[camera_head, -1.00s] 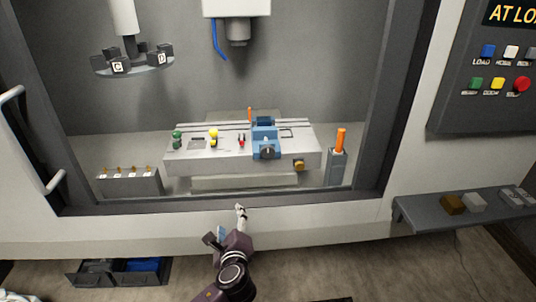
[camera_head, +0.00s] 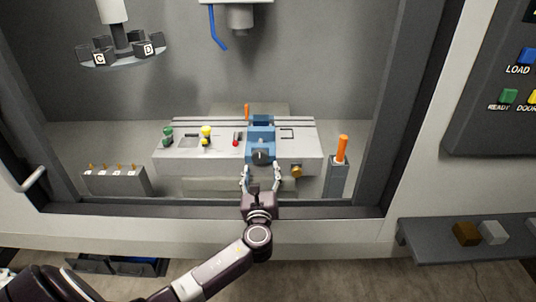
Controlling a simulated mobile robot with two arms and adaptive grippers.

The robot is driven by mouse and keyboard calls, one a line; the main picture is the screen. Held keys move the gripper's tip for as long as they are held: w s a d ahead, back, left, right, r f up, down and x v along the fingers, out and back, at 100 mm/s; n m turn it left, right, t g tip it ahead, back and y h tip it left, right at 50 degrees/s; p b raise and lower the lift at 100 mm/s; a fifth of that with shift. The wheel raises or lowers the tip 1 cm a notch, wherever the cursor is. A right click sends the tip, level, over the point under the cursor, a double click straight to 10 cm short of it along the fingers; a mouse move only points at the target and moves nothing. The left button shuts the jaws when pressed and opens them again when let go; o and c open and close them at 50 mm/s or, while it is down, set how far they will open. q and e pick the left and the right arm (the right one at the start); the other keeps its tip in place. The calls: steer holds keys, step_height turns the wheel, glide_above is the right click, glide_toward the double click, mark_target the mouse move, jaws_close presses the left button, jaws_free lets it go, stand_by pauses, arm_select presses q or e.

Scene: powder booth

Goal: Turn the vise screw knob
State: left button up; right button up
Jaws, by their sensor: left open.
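The blue vise (camera_head: 261,140) sits on the grey machine table, right of its middle. Its dark round screw knob (camera_head: 261,157) faces me at the vise's front. My left gripper (camera_head: 261,178) is open, its two light fingers spread and pointing toward the vise. It is just below and in front of the knob in the picture, with no grip on it. Whether the fingertips touch the table's front face I cannot tell. My right gripper is not in view.
The machine table (camera_head: 185,158) carries green, yellow and red knobs on its left. A brass knob (camera_head: 297,171) is close to the gripper's right finger. An orange-handled tool stands in a grey holder (camera_head: 338,180) at right. The opening's lower sill (camera_head: 330,211) runs below.

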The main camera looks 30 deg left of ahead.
mark_target(260, 159)
arm_select(q)
steer(key=x, duration=0.4)
steer(key=shift+s+a+r+p, duration=0.1)
steer(key=shift+a+r+p, duration=0.2)
steer(key=shift+a, duration=0.1)
steer(key=shift+x, duration=1.05)
steer(key=shift+f, duration=0.15)
steer(key=shift+c, duration=0.6)
steer(key=shift+d, duration=0.1)
steer(key=c, duration=1)
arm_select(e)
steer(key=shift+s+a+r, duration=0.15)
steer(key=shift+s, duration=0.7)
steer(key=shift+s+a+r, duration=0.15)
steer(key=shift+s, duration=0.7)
